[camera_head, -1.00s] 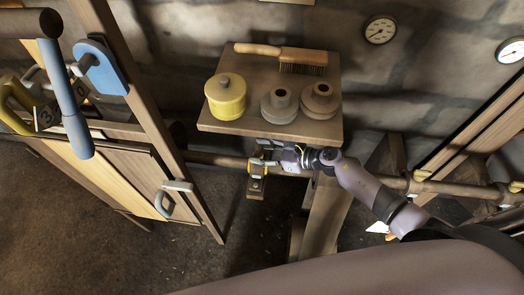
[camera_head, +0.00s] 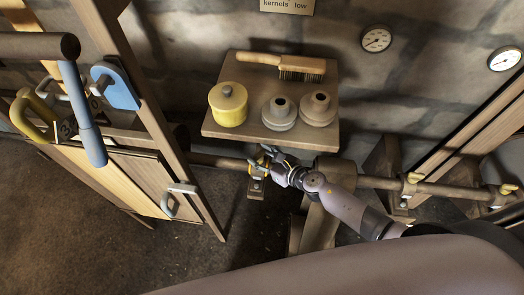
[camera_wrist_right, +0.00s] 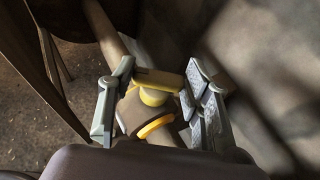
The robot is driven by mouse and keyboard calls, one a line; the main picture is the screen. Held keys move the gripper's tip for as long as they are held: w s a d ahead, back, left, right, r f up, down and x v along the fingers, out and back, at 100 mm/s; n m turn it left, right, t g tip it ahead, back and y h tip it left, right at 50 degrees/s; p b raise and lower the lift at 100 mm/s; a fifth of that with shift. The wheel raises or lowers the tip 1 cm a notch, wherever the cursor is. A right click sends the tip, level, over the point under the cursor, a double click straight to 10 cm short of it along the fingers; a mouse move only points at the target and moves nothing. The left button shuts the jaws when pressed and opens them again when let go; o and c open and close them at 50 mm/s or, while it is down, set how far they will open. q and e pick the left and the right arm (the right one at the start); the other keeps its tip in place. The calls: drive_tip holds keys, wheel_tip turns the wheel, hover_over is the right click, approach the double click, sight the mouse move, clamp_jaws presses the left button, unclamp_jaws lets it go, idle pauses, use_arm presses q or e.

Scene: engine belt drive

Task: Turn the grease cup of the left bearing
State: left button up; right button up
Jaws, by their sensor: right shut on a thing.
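The left bearing (camera_head: 256,186) stands on a small post under the shaft, below the shelf's front edge. Its yellow grease cup (camera_wrist_right: 155,88) shows in the right wrist view, with a wide yellow top and a round yellow part below. My right gripper (camera_head: 268,160) is at the top of this bearing, reaching in from the right. In the wrist view its grey fingers (camera_wrist_right: 155,96) stand on both sides of the cup, shut on it. The gripper hides much of the cup in the head view. My left gripper is not in view.
A shelf (camera_head: 222,128) above holds a yellow pot (camera_head: 228,106), two grey-brown pots and a brush (camera_head: 284,66). The shaft (camera_head: 222,160) runs sideways behind the gripper. A wooden frame with a blue lever (camera_head: 88,130) is at the left.

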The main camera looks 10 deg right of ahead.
drive_tip(key=shift+s+a+m+t+h+p, duration=0.15)
drive_tip(key=shift+m+t+h+p, duration=0.2)
drive_tip(key=shift+m+h+p, duration=0.25)
drive_tip(key=shift+a+m+t+h+p, duration=0.1)
drive_tip(key=shift+m+t+h+p, duration=0.25)
drive_tip(key=shift+m+h, duration=0.45)
drive_tip(key=m+h, duration=0.2)
drive_tip(key=shift+a+t+h+p, duration=0.15)
drive_tip(key=shift+t+h+p, duration=0.15)
drive_tip(key=shift+h, duration=0.1)
drive_tip(key=m+h, duration=0.2)
drive_tip(key=h, duration=0.1)
drive_tip(key=shift+a+f+m+b, duration=0.1)
drive_tip(key=shift+a+m+b, duration=0.1)
drive_tip(key=shift+m+b, duration=0.15)
drive_tip(key=shift+m+g+h+b, duration=0.5)
drive_tip(key=shift+m+h+b, duration=0.1)
drive_tip(key=shift+m+h, duration=1.05)
drive_tip(key=shift+h, duration=0.25)
drive_tip(key=o, duration=1.2)
drive_tip(key=shift+c, duration=0.2)
